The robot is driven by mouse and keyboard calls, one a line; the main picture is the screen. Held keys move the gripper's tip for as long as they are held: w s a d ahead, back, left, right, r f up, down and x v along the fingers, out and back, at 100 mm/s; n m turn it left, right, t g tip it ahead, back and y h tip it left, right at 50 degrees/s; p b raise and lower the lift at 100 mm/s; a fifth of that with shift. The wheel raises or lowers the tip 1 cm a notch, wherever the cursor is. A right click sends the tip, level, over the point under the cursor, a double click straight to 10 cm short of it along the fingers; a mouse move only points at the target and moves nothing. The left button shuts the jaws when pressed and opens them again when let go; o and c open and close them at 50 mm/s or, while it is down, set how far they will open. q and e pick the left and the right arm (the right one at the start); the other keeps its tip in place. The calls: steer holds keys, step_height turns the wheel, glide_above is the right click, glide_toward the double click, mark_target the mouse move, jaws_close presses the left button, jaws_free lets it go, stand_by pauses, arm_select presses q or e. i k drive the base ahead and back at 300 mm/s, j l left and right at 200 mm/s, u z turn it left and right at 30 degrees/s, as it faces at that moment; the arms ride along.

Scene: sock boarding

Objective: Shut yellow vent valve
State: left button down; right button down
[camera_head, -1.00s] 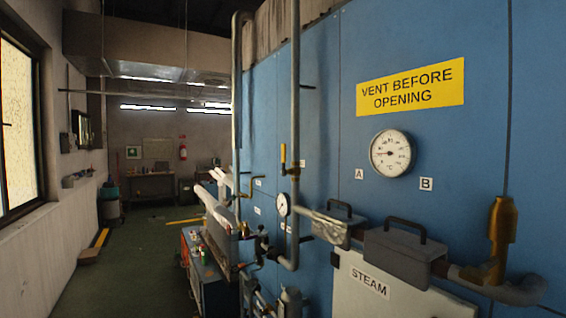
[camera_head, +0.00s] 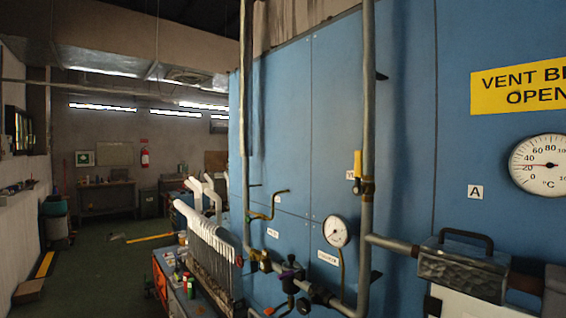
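A yellow lever handle (camera_head: 358,163) stands upright at a brass-coloured valve body (camera_head: 367,187) on the vertical grey pipe (camera_head: 368,90), in front of the blue panel. The lever runs along the pipe. A small white label beside it is partly hidden and cannot be read in full. Neither of my grippers is in view.
A round pressure gauge (camera_head: 337,231) and a dark-knobbed valve (camera_head: 291,272) sit lower on the pipework. A temperature dial (camera_head: 541,165) is at right under a yellow vent sign (camera_head: 520,87). A cart (camera_head: 190,290) with white forms stands left; green floor (camera_head: 95,275) is open beyond it.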

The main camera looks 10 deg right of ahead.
mark_target(358, 190)
steer(key=i+j, duration=0.2)
steer(key=j, duration=0.15)
steer(key=i+j, duration=0.2)
steer(key=j, duration=0.15)
steer(key=i+j, duration=0.2)
steer(key=j, duration=0.15)
steer(key=z, duration=0.05)
